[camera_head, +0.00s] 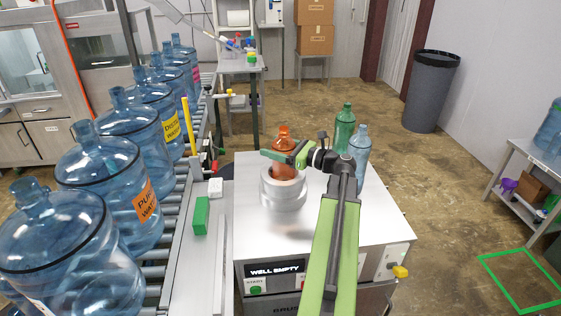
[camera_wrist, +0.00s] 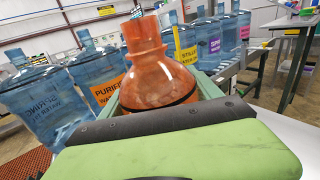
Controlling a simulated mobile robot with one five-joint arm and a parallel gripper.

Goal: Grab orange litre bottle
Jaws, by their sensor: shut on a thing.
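The orange litre bottle (camera_head: 284,135) is translucent, with a narrow flanged neck, and stands about upright. My gripper (camera_head: 283,154) is shut around its body from the right. In the wrist view the orange bottle (camera_wrist: 152,82) sits between the green jaws, its neck upward and its lower part hidden by my gripper (camera_wrist: 160,100). In the head view its lower end shows at the mouth of a round silver well (camera_head: 284,199) on the steel machine (camera_head: 370,215). I cannot tell whether its base is inside or just above the well. The machine's display (camera_head: 275,269) reads "WELL EMPTY".
A green bottle (camera_head: 344,130) and a pale blue bottle (camera_head: 360,155) stand at the machine's back edge, close to my arm. Large blue jugs (camera_head: 110,165) line the roller conveyor at left. A dark bin (camera_head: 430,92) stands back right. Open floor lies right.

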